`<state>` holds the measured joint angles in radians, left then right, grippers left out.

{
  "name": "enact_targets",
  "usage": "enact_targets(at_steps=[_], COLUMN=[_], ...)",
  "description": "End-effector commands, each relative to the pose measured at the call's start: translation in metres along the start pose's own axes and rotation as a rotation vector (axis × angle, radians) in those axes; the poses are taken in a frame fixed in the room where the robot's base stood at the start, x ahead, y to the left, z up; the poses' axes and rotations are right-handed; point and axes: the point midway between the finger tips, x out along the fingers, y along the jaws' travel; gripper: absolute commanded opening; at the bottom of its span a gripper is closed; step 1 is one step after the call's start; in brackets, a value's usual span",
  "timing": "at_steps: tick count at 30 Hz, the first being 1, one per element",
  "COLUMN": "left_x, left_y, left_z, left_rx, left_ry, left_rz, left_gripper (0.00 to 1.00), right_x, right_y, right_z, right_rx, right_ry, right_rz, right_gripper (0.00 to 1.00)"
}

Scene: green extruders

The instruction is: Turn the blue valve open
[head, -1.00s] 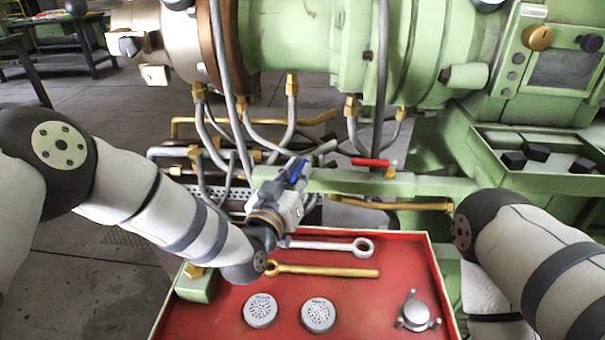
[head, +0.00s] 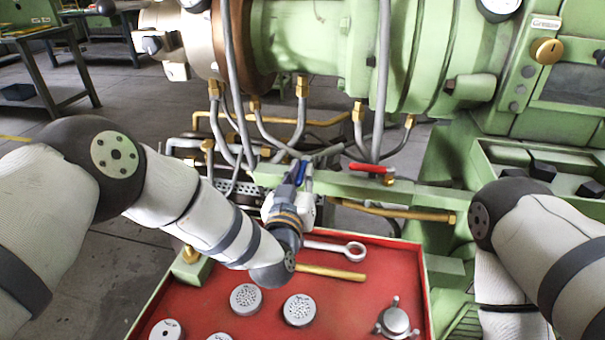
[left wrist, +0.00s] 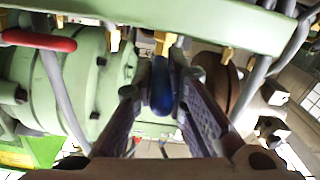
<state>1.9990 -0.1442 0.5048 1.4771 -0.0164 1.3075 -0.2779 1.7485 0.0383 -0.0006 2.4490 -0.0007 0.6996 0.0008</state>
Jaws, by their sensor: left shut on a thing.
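The blue valve handle (head: 300,173) sits at the left end of the green beam, above the red tray. My left gripper (head: 298,177) reaches it from the front, with its fingers on either side of the handle. In the left wrist view, the blue handle (left wrist: 161,92) stands between the two dark fingers, and my left gripper (left wrist: 162,80) is shut on it. The gripper body hides the valve's base in the head view. My right arm shows at the right, but its gripper is out of view.
A red valve handle (head: 371,168) lies to the right on the same beam. The red tray (head: 360,300) below holds a silver wrench (head: 335,247), a brass wrench (head: 330,272), several round perforated discs and a three-legged silver part (head: 396,320). Hoses hang behind the gripper.

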Motion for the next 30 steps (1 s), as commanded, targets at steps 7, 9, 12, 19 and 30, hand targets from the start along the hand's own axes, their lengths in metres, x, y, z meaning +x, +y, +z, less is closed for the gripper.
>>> enact_targets(at_steps=[7, 9, 12, 19, 30], left_x=[0.0, 0.0, 0.0, 0.0, -0.011], left_y=[0.0, 0.0, 0.0, -0.001, 0.0], left_z=[0.0, 0.0, 0.0, 0.0, 0.001], left_rx=[0.0, 0.0, 0.0, 0.0, 0.0], left_ry=[0.0, 0.0, 0.0, 0.0, -0.002], left_rz=[0.0, 0.0, 0.0, -0.002, 0.001], left_gripper=[0.0, 0.15, 0.34, 0.34, 0.34], right_x=[0.0, 0.0, 0.0, 0.0, 0.0], right_y=[0.0, 0.0, 0.0, 0.0, 0.0], right_z=[0.0, 0.0, 0.0, 0.0, 0.0], right_rx=[0.0, 0.0, 0.0, 0.0, 0.0], right_ry=[0.0, 0.0, 0.0, 0.0, 0.0], right_rz=[0.0, 0.0, 0.0, 0.0, 0.0], right_gripper=[0.4, 0.4, 0.4, 0.4, 0.4])
